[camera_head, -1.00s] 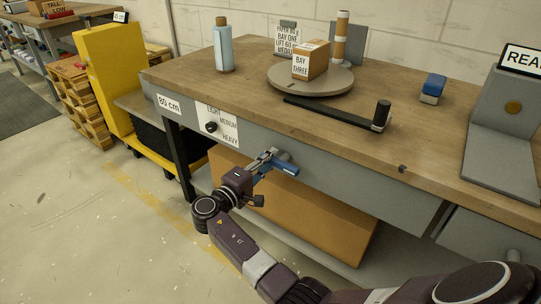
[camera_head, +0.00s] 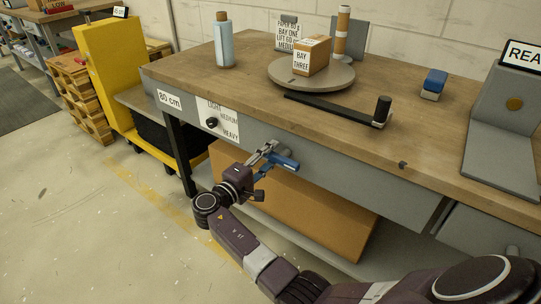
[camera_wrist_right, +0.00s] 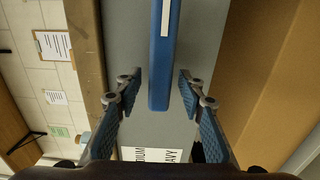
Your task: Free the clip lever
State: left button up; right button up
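A blue bar (camera_head: 283,162), which looks like the clip lever, is at the grey front of the workbench, below the top's edge. In the right wrist view the blue bar (camera_wrist_right: 160,75) carries a white strip, and its near end lies between my fingers. My right gripper (camera_head: 266,154) is at the bar. In the wrist view the right gripper (camera_wrist_right: 159,74) is open, with one fingertip on each side of the bar. The right-hand finger is very close to it; I cannot tell if it touches. The left-hand finger shows a gap. My left gripper is out of view.
The workbench (camera_head: 240,95) holds a turntable (camera_head: 330,82) with a box, a black crank arm (camera_head: 330,108) and a blue bottle (camera_head: 223,45). A dial (camera_head: 212,123) sits on the front panel. A large cardboard box (camera_head: 300,205) stands beneath.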

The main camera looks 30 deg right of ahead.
jog(key=v, duration=0.7)
jog(key=shift+a, duration=0.25)
